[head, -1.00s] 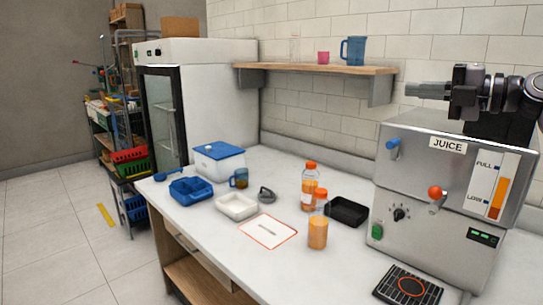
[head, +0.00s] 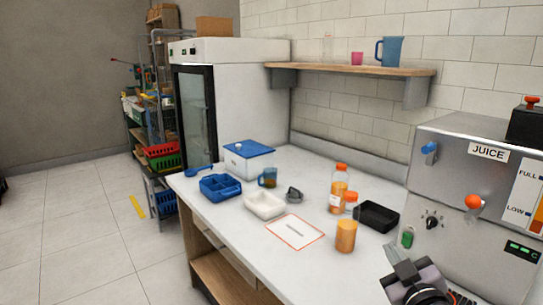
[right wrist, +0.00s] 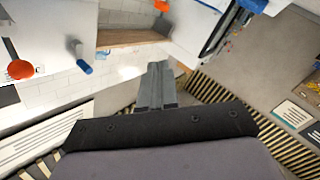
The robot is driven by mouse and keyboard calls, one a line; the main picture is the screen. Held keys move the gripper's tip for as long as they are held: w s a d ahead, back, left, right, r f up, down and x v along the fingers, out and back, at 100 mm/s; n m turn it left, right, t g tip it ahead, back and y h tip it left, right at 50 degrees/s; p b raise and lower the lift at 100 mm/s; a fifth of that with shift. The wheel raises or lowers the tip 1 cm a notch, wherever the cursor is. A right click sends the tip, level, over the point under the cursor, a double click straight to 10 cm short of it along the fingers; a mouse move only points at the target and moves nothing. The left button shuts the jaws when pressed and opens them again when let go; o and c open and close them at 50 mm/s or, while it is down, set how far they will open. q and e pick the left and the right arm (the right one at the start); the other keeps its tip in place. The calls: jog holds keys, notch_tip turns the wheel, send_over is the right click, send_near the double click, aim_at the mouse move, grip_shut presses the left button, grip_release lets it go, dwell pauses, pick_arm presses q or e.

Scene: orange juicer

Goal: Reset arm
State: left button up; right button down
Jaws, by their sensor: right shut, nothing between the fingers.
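My right gripper (head: 392,256) is low at the right of the head view, in front of the juicer (head: 455,165). In the right wrist view its two grey fingers (right wrist: 157,75) lie together with nothing between them. My left gripper is not in view. The juicer is a steel machine with a JUICE label, a blue lever (head: 430,150) and an orange knob (head: 473,202). My right arm hides the lower front of the juicer and most of the black drip tray there.
The white counter (head: 215,215) holds two orange juice bottles (head: 339,190), a black tray (head: 378,216), a white tray (head: 264,206), a blue tray (head: 220,188), a mug (head: 267,177) and a blue-lidded box (head: 247,160). A shelf (head: 350,69) hangs on the wall. Floor at left is clear.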

jog(key=s+f+m+g, duration=0.1)
jog(key=s+f+g, duration=0.1)
jog(key=s+f, duration=0.2)
jog(key=s+f+m+g+h, duration=0.1)
jog(key=s+f+g, duration=0.2)
jog(key=s+f, duration=0.2)
jog(key=s+f+m+g, duration=0.2)
jog(key=s+f, duration=0.3)
jog(key=s, duration=0.1)
jog(key=shift+d+f+g, duration=0.1)
jog(key=shift+d+g, duration=0.15)
jog(key=shift+g, duration=0.05)
jog(key=s+a+f+g+y, duration=0.1)
jog(key=s+f+g, duration=0.2)
jog(key=s, duration=0.5)
jog(key=s+a+f+g, duration=0.15)
jog(key=s+g, duration=0.25)
jog(key=s, duration=0.5)
jog(key=w+a+f+t+y, duration=0.1)
jog(key=w+f+t, duration=0.5)
jog(key=f, duration=0.3)
jog(key=shift+w+a+f+t+y, duration=0.2)
jog(key=shift+a+f+t+y, duration=0.15)
jog(key=shift+t, duration=0.25)
